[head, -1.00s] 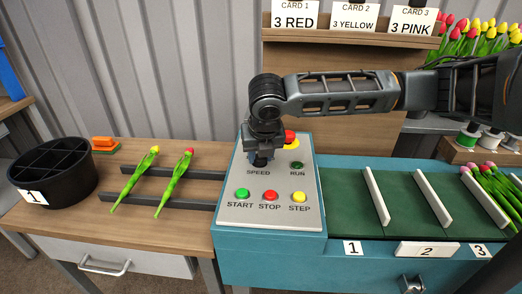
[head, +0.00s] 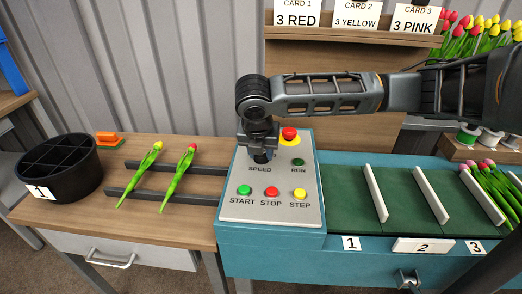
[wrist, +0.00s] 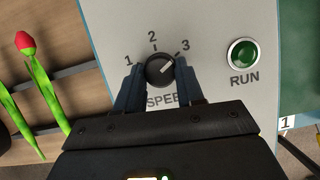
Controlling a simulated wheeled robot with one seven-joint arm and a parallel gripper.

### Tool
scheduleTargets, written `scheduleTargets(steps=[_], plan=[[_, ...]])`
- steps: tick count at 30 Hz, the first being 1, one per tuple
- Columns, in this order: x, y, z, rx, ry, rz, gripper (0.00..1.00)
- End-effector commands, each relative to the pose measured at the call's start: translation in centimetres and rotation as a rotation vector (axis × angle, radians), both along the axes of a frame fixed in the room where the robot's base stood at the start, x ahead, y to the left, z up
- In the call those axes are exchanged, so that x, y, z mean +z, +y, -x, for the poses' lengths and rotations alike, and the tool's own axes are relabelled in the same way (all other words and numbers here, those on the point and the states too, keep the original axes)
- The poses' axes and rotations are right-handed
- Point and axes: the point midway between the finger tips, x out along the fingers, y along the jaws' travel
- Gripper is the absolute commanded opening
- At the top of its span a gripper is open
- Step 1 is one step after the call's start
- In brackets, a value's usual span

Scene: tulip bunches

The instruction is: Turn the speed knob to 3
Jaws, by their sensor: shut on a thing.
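The black speed knob (wrist: 160,69) sits on the grey control panel (wrist: 215,25), with the numbers 1, 2 and 3 arced above it in the wrist view. Its white pointer line aims up and right, toward the 3 (wrist: 186,45). My gripper (wrist: 160,84) is shut on the knob, one dark finger on each side. The word SPEED below the knob is partly covered by the fingers. In the head view my gripper (head: 261,155) points down onto the panel and hides the knob.
A green RUN lamp (wrist: 243,54) is right of the knob. The red emergency button (head: 289,134) stands close behind my gripper. START (head: 244,191), STOP (head: 271,192) and STEP (head: 300,194) buttons lie in front. Two tulips (head: 178,172) rest on rails at left.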

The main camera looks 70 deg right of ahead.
Motion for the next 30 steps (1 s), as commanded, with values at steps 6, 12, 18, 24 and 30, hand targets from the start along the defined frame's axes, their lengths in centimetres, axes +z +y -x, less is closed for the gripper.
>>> scheduleTargets(steps=[6,12,18,24,30], plan=[[0.1,0.0,0.0,0.000,-0.002,0.000,0.44],[0.0,0.0,0.0,0.000,-0.001,0.000,0.63],[0.0,0.0,0.0,0.001,-0.001,0.000,0.63],[1.3,0.5,0.1,0.003,-0.003,0.000,0.63],[4.4,1.8,0.4,0.003,-0.003,0.000,0.63]])
